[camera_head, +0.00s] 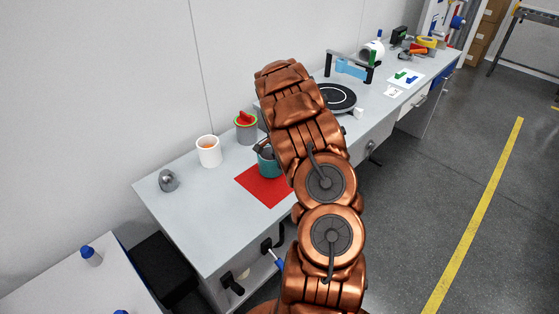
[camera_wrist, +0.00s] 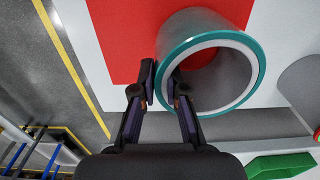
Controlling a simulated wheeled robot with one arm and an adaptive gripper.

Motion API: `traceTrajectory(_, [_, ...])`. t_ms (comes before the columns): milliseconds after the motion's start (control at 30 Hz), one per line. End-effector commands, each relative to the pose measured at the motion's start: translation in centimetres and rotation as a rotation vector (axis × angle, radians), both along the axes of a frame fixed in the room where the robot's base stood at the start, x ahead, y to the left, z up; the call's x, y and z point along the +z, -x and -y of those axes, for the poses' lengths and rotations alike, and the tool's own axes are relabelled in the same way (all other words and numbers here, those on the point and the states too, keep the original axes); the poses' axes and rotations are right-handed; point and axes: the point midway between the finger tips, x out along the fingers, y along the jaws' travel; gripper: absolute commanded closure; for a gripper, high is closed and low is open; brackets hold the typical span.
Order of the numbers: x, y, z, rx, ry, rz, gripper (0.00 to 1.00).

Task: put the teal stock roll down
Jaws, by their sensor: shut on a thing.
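The teal stock roll (camera_head: 268,165) is a hollow cylinder, partly hidden by my arm in the head view. It is at the back edge of a red square mat (camera_head: 263,188) on the light grey bench. In the wrist view I look into the open end of the roll (camera_wrist: 257,82), with its teal rim and pale inner ring. My gripper (camera_wrist: 163,86) is shut on the roll's wall at the left of the rim. The red mat (camera_wrist: 125,40) shows behind the roll. I cannot tell whether the roll touches the mat.
A white cup (camera_head: 208,152) and a grey container with a green rim (camera_head: 246,130) stand behind the mat. A silver dome (camera_head: 168,181) sits to the left. A black round plate (camera_head: 341,97) is to the right. The bench between dome and mat is clear.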

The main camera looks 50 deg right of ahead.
Motion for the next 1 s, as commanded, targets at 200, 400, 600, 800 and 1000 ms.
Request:
traceTrajectory(200, [-1.0,0.0,0.0,0.0,0.001,0.002,1.0])
traceTrajectory(400, [-1.0,0.0,0.0,0.0,0.001,0.001,0.77])
traceTrajectory(600, [-1.0,0.0,0.0,0.0,0.001,0.001,0.63])
traceTrajectory(800, [-1.0,0.0,0.0,0.0,0.001,0.001,0.63])
traceTrajectory(1000, [0.2,-0.1,0.0,0.001,0.003,0.003,0.63])
